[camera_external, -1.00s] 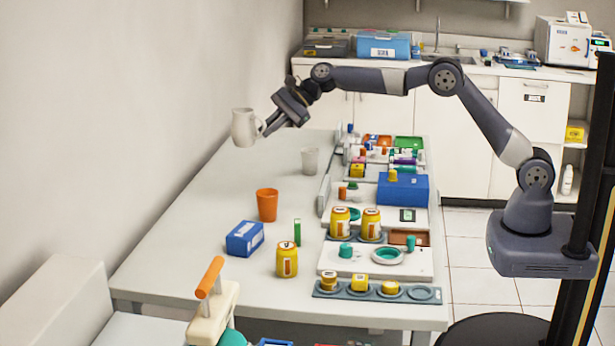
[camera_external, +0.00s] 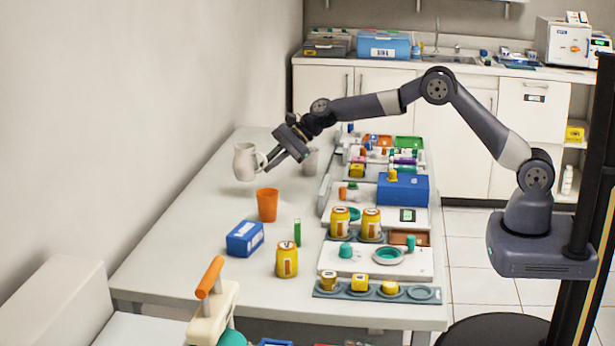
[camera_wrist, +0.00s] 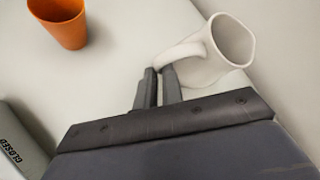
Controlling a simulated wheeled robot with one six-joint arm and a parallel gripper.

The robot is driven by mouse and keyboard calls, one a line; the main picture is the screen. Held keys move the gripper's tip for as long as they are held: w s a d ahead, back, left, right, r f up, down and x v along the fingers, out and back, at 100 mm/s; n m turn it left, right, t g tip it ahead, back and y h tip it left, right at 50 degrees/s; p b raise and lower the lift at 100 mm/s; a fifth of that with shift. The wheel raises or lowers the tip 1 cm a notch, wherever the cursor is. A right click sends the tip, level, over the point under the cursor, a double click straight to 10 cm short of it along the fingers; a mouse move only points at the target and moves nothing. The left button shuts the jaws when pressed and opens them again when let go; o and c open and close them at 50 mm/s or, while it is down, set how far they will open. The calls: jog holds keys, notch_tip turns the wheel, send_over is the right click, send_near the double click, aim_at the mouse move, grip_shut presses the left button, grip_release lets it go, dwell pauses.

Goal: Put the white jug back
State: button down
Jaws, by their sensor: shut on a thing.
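The white jug (camera_external: 245,162) is held upright by my gripper (camera_external: 269,164) over the far left part of the white table, near the wall. In the wrist view the jug (camera_wrist: 224,50) is at upper right, its open mouth facing the camera. The fingers of my gripper (camera_wrist: 158,84) are shut on its handle. How far the jug's base is from the table top is hard to tell; it appears a little above it.
An orange cup (camera_external: 267,205) stands in front of the jug, also in the wrist view (camera_wrist: 66,22). A pale cup (camera_external: 311,161) is partly behind my gripper. A blue box (camera_external: 245,239) and yellow can (camera_external: 287,260) stand nearer. Table (camera_external: 190,235) is bare at left.

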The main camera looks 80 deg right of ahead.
notch_tip(320, 180, down, 4)
jog(key=shift+f, duration=0.1)
jog(key=shift+f+b, duration=0.15)
jog(key=shift+b, duration=0.15)
jog(key=c, duration=1.5)
grip_release()
jog(key=shift+c, duration=0.2)
jog(key=shift+s+d+r, duration=0.1)
jog(key=shift+s+r, duration=0.05)
jog(key=shift+r, duration=0.1)
jog(key=v, duration=1.1)
jog(key=shift+s+r, duration=0.2)
jog(key=shift+d, duration=0.1)
